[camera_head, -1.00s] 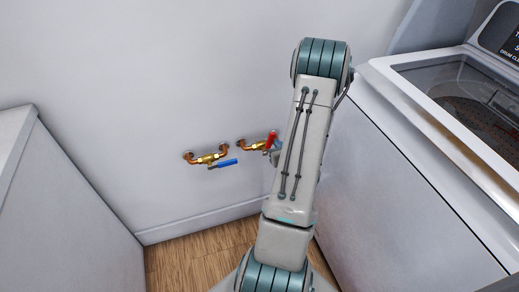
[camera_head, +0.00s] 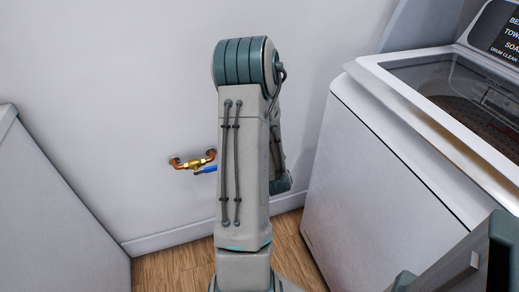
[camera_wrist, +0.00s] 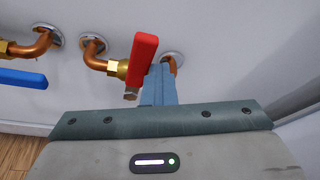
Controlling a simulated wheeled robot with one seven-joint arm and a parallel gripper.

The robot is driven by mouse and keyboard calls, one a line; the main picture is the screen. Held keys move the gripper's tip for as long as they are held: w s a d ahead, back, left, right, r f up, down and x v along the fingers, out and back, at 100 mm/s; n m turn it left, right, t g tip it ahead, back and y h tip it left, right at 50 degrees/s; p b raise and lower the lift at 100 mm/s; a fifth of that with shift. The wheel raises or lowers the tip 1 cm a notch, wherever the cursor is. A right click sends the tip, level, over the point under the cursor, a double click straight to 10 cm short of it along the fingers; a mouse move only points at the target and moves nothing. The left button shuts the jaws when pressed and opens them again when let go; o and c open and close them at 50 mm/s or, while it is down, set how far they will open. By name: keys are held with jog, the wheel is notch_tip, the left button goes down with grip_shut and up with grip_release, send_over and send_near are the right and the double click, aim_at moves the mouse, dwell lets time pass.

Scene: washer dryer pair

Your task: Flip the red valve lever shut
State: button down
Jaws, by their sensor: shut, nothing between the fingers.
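The red valve lever (camera_wrist: 142,60) shows in the wrist view, standing up at a slight tilt in front of its brass valve (camera_wrist: 120,69) and copper pipe (camera_wrist: 95,55). My gripper (camera_wrist: 160,72) is shut and empty, its fingers just right of the lever. They overlap the lever's edge in the picture, and I cannot tell whether they touch it. The fingers hide part of the valve's right side. In the head view my arm hides the red lever and the gripper.
A second valve with a blue lever (camera_wrist: 22,79) is to the left; it also shows in the head view (camera_head: 207,169). A white top-loading washer (camera_head: 375,160) stands right of my arm, and a white cabinet-like body (camera_head: 60,220) stands left. Wooden floor shows between them.

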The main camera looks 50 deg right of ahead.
jog(key=shift+w+a+f, duration=0.1)
jog(key=shift+w+a, duration=0.2)
jog(key=s+d+b, duration=0.1)
jog(key=s+d, duration=0.1)
jog(key=d, duration=0.2)
jog(key=s+a+p, duration=0.6)
jog(key=a+p, duration=0.2)
jog(key=p, duration=0.1)
jog(key=shift+s+p, duration=0.35)
jog(key=shift+p, duration=0.05)
jog(key=shift+a, duration=0.1)
dwell(0.3)
